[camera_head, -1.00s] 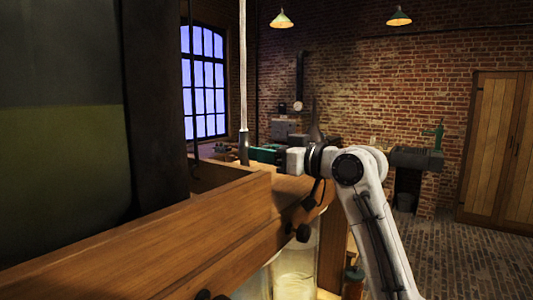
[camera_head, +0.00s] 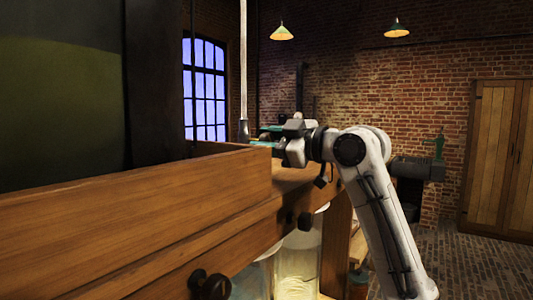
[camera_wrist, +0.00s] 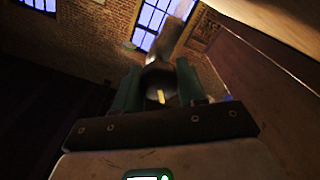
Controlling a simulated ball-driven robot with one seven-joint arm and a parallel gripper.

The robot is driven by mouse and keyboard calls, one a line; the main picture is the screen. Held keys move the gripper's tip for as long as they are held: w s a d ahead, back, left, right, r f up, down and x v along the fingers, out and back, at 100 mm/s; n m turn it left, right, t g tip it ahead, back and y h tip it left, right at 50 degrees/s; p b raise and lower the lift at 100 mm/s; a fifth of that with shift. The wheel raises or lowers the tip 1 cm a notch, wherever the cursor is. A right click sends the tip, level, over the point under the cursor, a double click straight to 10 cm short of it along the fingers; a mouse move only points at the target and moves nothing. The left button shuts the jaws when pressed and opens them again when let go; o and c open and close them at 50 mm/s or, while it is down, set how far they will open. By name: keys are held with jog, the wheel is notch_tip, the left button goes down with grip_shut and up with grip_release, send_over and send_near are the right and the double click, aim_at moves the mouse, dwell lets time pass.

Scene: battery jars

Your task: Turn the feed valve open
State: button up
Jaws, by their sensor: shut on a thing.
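A pale vertical pipe (camera_head: 243,60) comes down in the head view and ends in a grey metal fitting (camera_head: 243,131) above the wooden box. My gripper (camera_head: 258,137) reaches left to this fitting, its green fingers one above the other. In the wrist view my gripper (camera_wrist: 158,88) is shut on a dark round part with a small yellow mark (camera_wrist: 161,97), which I take to be the feed valve. A blurred pale length (camera_wrist: 172,38) runs up beyond it. How far the valve is turned cannot be told.
A wooden box wall (camera_head: 140,215) with dark knobs fills the lower left, close to my arm. A glass jar (camera_head: 298,262) stands below. A large dark panel (camera_head: 60,100) blocks the upper left. The brick floor at the right is free.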

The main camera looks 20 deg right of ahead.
jog(key=n+b, duration=0.3)
jog(key=n, duration=0.2)
jog(key=shift+a+f+n, duration=0.1)
jog(key=shift+n, duration=0.2)
jog(key=n+b, duration=0.2)
jog(key=n, duration=0.3)
jog(key=shift+a+f+n, duration=0.1)
jog(key=shift+n, duration=0.2)
jog(key=o, duration=1)
jog(key=shift+s, duration=0.1)
jog(key=b+v, duration=0.2)
jog(key=v, duration=0.9)
